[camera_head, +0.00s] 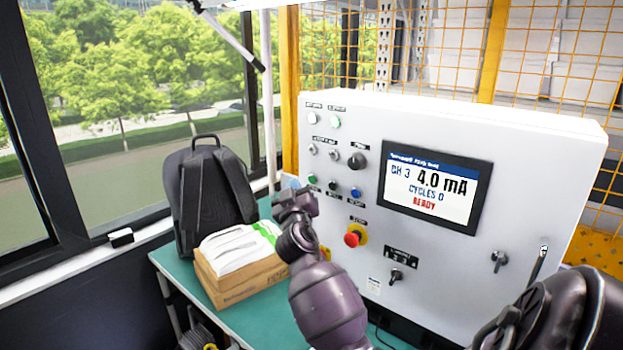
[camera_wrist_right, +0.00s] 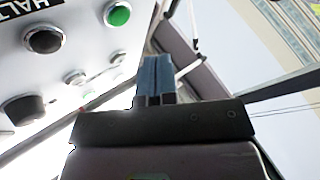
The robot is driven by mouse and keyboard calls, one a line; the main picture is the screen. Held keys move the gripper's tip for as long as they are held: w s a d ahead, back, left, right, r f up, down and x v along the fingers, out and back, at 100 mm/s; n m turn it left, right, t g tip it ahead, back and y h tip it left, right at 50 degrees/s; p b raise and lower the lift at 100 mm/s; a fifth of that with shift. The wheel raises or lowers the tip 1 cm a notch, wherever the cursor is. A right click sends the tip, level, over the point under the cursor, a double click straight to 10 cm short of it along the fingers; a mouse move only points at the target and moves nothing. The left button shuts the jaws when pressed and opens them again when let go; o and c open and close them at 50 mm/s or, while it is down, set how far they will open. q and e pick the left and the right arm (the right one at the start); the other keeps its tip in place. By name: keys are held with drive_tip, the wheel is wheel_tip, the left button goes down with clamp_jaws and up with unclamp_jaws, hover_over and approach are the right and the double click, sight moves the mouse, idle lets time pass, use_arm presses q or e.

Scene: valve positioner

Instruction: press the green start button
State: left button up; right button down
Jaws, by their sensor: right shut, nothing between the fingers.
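The green button (camera_head: 312,178) is on the left side of the white control box front, at the left end of a row with a black button (camera_head: 333,185) and a blue button (camera_head: 355,192). The green button (camera_wrist_right: 118,15) also shows at the top of the right wrist view, beside the black button (camera_wrist_right: 44,40) under the HALT label. My right gripper (camera_head: 291,184) is just left of the green button in the head view. Its blue fingers (camera_wrist_right: 154,78) are together and empty, and appear apart from the button. My left gripper is not in view.
The screen (camera_head: 435,187) reads 4.0 mA, CYCLES 0, READY. Below the button row sits a red mushroom button (camera_head: 352,238) on yellow. A cardboard box (camera_head: 240,285) with papers and a black backpack (camera_head: 212,195) stand left on the green table (camera_head: 270,325).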

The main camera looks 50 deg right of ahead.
sight(312, 180)
drive_tip(key=d, duration=0.2)
drive_tip(key=shift+w+d, duration=0.1)
drive_tip(key=shift+d, duration=0.3)
idle(1.1)
drive_tip(key=shift+d, duration=0.2)
idle(0.7)
drive_tip(key=shift+d+b, duration=0.25)
drive_tip(key=shift+b, duration=0.05)
drive_tip(key=shift+w+d, duration=0.1)
drive_tip(key=shift+d, duration=0.25)
idle(0.9)
drive_tip(key=shift+a, duration=0.8)
